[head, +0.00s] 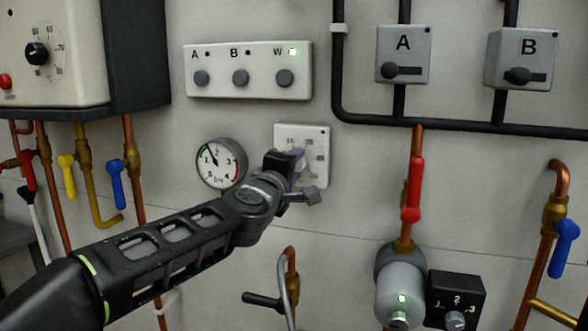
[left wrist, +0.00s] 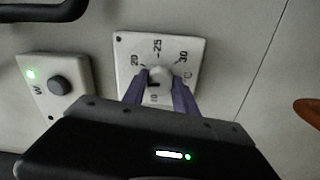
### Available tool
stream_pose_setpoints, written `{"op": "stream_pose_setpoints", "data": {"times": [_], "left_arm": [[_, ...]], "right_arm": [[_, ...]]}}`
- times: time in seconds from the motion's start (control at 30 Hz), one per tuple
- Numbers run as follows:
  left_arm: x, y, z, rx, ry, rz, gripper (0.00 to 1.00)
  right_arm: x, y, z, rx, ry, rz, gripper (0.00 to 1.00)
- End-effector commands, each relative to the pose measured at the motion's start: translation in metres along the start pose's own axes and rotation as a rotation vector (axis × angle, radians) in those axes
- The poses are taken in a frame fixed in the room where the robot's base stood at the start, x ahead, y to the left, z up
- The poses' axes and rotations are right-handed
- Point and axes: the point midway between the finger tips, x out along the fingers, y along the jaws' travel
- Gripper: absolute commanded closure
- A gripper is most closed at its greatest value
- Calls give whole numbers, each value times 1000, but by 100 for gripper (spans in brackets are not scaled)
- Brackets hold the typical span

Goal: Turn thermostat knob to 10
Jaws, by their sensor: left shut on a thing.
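The thermostat is a white square plate on the wall (head: 318,135) with a number scale. It also shows in the left wrist view (left wrist: 190,47), where 20, 25, 30 and 10 can be read. Its round pale knob (left wrist: 160,74) sits mid-plate. A short dark mark on the knob lies on the side toward the 10. My left gripper (head: 298,168) is at the plate. In the left wrist view its two purple fingers (left wrist: 159,88) are shut on the knob, one on each side. The plate's lower part is hidden by the gripper. My right gripper is not in view.
A pressure gauge (head: 219,163) is close left of the thermostat. A panel with buttons A, B and W (head: 250,55) is above, its W light green. A red-handled valve (head: 413,188) and black pipe (head: 470,125) are to the right.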

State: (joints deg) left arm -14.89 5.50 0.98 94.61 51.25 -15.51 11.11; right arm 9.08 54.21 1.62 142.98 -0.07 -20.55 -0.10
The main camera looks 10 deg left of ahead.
Motion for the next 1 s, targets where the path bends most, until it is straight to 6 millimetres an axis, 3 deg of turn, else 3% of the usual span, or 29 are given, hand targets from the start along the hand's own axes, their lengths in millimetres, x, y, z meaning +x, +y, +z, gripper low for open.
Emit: {"op": "stream_pose_setpoints", "data": {"times": [1.0], "left_arm": [[0, -3, 0, -958, 19, -4, 100]], "right_arm": [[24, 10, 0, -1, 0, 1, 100]]}}
